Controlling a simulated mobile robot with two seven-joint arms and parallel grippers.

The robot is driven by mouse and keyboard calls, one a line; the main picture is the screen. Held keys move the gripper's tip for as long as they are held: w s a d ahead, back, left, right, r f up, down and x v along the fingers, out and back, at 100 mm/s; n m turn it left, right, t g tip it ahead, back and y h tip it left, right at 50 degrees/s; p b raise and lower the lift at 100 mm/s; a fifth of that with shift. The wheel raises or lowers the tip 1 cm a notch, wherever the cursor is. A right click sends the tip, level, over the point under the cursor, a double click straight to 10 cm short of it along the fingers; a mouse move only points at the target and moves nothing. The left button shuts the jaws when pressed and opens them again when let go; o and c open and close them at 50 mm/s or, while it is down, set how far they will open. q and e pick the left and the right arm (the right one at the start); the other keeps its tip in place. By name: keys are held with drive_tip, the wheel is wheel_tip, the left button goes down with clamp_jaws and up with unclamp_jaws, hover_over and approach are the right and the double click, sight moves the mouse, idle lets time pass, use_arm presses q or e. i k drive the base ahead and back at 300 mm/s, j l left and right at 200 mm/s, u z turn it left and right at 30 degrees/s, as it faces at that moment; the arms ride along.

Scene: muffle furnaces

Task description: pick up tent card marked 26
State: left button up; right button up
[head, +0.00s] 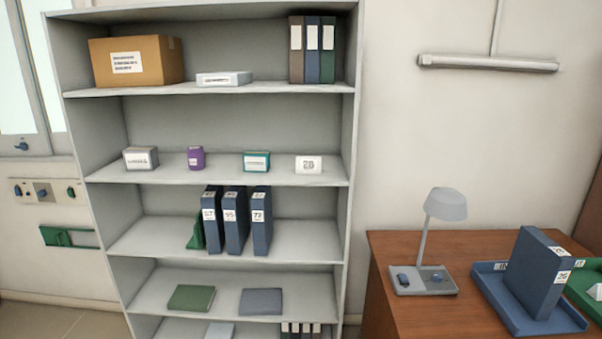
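A small white tent card (308,164) stands near the right end of the second shelf from the top of the grey shelf unit. Its dark two-digit number starts with 2; the second digit is too blurred to tell 6 from 8. Nothing blocks the card from the front. Neither of my grippers is in view.
On the card's shelf (225,174) stand a teal-and-white box (256,161), a purple container (196,158) and a grey box (141,158). Blue binders (236,221) stand below. At right, a wooden desk (395,318) holds a lamp (445,205) and a blue binder (540,272) on a tray.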

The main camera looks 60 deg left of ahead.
sight(304, 164)
drive_tip(key=u, duration=1.95)
drive_tip(key=i+j+u, duration=0.2)
drive_tip(key=i, duration=0.7)
